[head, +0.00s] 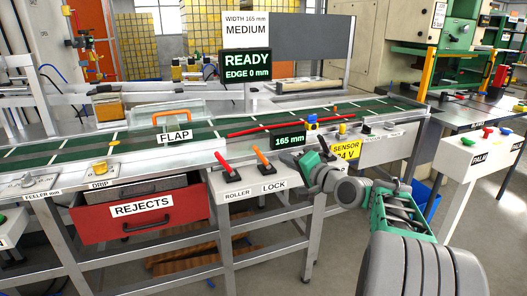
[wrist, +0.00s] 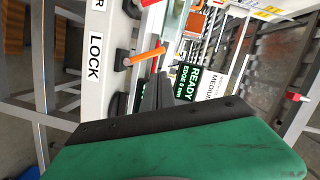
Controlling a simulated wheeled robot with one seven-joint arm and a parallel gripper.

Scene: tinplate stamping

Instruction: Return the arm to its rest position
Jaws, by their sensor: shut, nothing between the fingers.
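My arm reaches in from the lower right in the head view, its green and grey links bent in front of the conveyor's near edge. My gripper (head: 306,161) is at the end, near the orange lock lever (head: 264,160) and to its right. In the wrist view the dark fingers (wrist: 157,90) are together with nothing between them. The orange lever (wrist: 146,56) is just beyond the fingertips there; whether they touch it I cannot tell.
The green conveyor (head: 60,152) runs behind my gripper, with a clear flap cover (head: 165,112) on it. A red rejects drawer (head: 100,226) is at left. A white pedestal with buttons (head: 465,175) stands at right.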

